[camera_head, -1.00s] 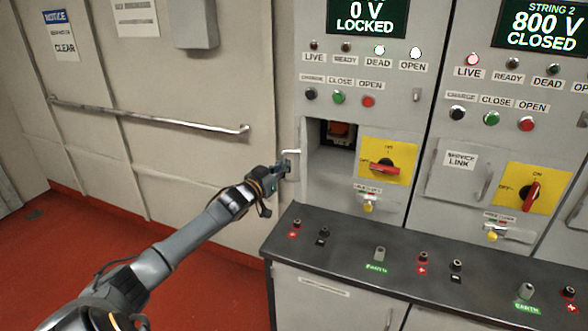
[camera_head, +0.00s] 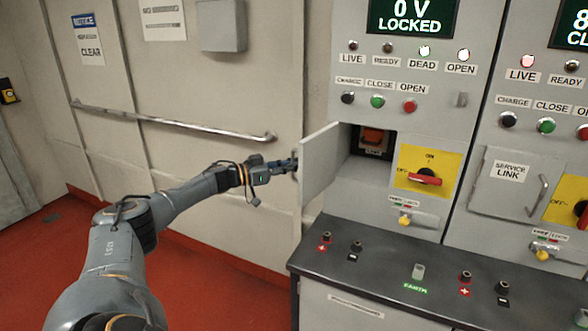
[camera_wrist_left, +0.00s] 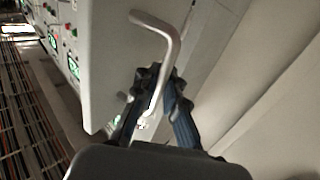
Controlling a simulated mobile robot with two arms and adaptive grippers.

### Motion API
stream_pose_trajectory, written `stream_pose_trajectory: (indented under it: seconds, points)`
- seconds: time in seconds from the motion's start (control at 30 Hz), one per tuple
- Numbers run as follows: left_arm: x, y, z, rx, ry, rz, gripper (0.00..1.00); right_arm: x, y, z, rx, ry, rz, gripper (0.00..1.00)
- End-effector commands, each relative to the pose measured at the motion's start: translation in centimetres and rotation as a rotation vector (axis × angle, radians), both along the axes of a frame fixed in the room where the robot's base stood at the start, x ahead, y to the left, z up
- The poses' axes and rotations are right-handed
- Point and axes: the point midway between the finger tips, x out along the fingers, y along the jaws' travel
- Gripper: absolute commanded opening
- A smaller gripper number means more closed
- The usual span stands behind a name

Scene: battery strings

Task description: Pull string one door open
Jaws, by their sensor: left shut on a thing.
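The string one door (camera_head: 319,162) is a small grey panel hinged at the left edge of the opening in the left cabinet. It stands swung out from the cabinet face. My left gripper (camera_head: 293,163) is at the door's outer side, on its handle. In the left wrist view the bent metal handle (camera_wrist_left: 160,40) runs down between the fingers of my left gripper (camera_wrist_left: 155,105), which are shut on it. Behind the door, the open compartment (camera_head: 366,150) shows an orange-red part (camera_head: 373,136) inside. My right gripper is not in view.
A yellow plate with a red rotary switch (camera_head: 425,177) is right of the compartment. A dark ledge (camera_head: 385,262) with terminals juts out below. The string two service link door (camera_head: 507,180) is closed. A wall handrail (camera_head: 180,124) runs behind my left arm.

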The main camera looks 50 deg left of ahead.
Motion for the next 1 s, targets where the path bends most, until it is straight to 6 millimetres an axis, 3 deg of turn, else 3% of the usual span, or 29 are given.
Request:
stream_pose_trajectory:
  seconds: [0.57,0.7,1.0]
  points:
    - [-0.02,0.08,-0.27,0.003,0.006,-0.028,0.00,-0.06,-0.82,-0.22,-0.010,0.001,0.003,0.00]
    - [-0.01,0.08,-0.22,0.003,0.005,-0.028,0.31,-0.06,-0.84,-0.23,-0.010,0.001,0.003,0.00]
    - [0.02,0.05,-0.07,0.003,0.001,-0.029,0.33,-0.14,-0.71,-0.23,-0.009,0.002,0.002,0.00]
